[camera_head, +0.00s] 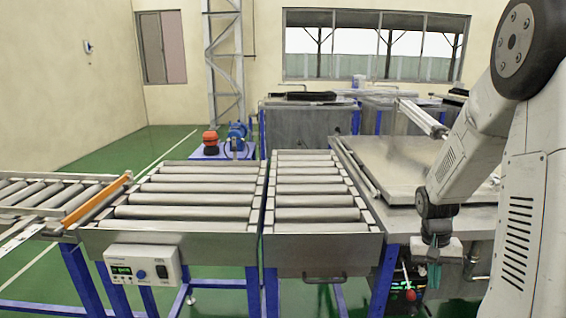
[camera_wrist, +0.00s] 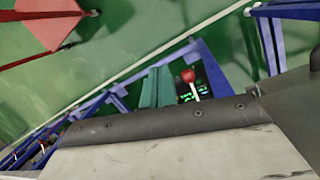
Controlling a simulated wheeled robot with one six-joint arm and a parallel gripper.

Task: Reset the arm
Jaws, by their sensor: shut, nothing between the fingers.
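My gripper (camera_head: 434,272) hangs from my arm at the right in the head view, pointing down in front of the steel table's front edge. Its narrow teal fingers are together with nothing between them. In the wrist view, the fingers (camera_wrist: 157,88) show near the middle, also closed. My arm is bent, with its forearm sloping down across the right side of the table.
Roller conveyors (camera_head: 188,212) fill the middle and left. A white control box (camera_head: 144,271) is mounted at the front. The steel table (camera_head: 375,225) is behind my gripper. A dark device with green lights and a red knob (camera_head: 410,294) sits below, also showing its red knob in the wrist view (camera_wrist: 188,75).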

